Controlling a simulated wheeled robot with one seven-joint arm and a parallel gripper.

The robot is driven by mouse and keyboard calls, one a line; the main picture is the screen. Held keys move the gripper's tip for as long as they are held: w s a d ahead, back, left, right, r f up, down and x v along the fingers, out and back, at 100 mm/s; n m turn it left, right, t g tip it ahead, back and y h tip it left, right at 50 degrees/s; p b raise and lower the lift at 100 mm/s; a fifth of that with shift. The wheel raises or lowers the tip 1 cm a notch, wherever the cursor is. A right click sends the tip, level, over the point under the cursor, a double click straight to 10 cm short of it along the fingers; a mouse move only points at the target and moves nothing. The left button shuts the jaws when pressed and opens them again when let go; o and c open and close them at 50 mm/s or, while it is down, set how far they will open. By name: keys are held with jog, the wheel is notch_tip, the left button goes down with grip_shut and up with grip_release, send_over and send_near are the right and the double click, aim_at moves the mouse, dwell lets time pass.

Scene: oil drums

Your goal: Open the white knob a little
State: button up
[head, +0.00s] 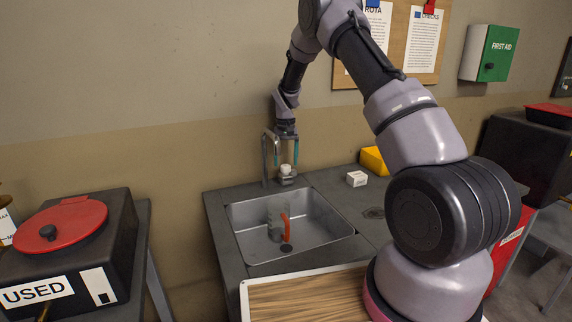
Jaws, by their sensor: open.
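The white knob (286,170) sits on a small grey base at the back rim of the sink (335,243), just right of the metal tap (265,158). My gripper (286,155) points down from above with its two teal fingers apart. It is right over the knob, with the fingertips near the knob's top, one to each side. I cannot tell whether they touch it.
In the sink stand a clear container (278,212) and an orange-red item (286,228). A small white box (357,178) and a yellow block (373,160) are on the counter to the right.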

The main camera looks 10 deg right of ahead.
jog(key=shift+f, duration=0.9)
grip_shut()
jog(key=shift+n, duration=2.9)
jog(key=shift+d, duration=0.1)
